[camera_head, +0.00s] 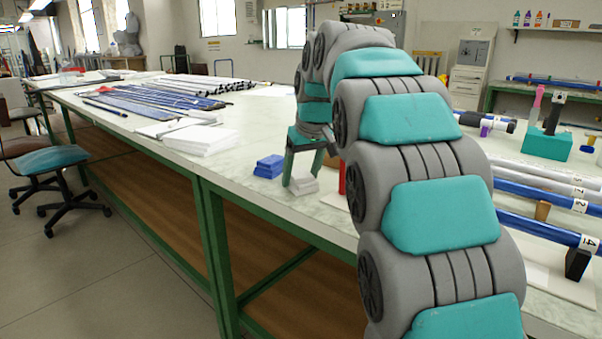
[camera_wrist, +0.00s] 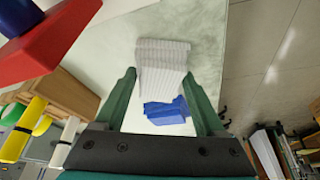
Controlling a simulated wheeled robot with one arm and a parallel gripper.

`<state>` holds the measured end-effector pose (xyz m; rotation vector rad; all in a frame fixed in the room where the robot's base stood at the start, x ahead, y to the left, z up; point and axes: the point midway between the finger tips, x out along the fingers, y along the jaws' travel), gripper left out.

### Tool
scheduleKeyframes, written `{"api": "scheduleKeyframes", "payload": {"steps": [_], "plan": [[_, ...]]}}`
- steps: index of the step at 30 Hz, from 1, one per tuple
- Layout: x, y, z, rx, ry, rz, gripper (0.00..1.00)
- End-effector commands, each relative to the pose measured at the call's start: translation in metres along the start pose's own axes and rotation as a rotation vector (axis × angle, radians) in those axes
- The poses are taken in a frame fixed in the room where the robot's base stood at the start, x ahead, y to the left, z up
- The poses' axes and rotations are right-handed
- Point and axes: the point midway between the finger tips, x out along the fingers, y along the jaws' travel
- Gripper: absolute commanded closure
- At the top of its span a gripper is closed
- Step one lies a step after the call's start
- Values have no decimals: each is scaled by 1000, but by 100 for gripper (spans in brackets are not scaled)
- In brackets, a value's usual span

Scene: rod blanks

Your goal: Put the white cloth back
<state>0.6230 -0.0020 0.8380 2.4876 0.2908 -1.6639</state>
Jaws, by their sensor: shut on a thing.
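The white cloth (camera_head: 303,187) is a small folded stack low between my gripper's fingers, at the front edge of the long table in the head view. It also shows in the wrist view (camera_wrist: 163,52), where it reaches past both fingertips. My gripper (camera_head: 304,165) points down and is shut on the cloth; its green fingers also show in the wrist view (camera_wrist: 159,76). I cannot tell whether the cloth touches the tabletop.
A white stack (camera_head: 201,138) and many rods (camera_head: 165,97) lie on the table to the left. A red object (camera_head: 342,174) stands close right of the gripper, partly hidden by my arm. A teal block (camera_head: 548,143) and labelled rods are further right. The tabletop's front edge is close.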

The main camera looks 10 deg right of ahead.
Motion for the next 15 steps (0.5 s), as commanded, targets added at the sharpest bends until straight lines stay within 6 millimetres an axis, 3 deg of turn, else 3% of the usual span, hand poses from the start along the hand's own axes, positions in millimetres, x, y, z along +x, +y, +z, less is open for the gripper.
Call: {"api": "scheduleKeyframes", "payload": {"steps": [9,10,15], "plan": [[4,0,1,0,0,0,80],[3,0,1,0,0,0,25],[2,0,1,0,0,0,6]]}}
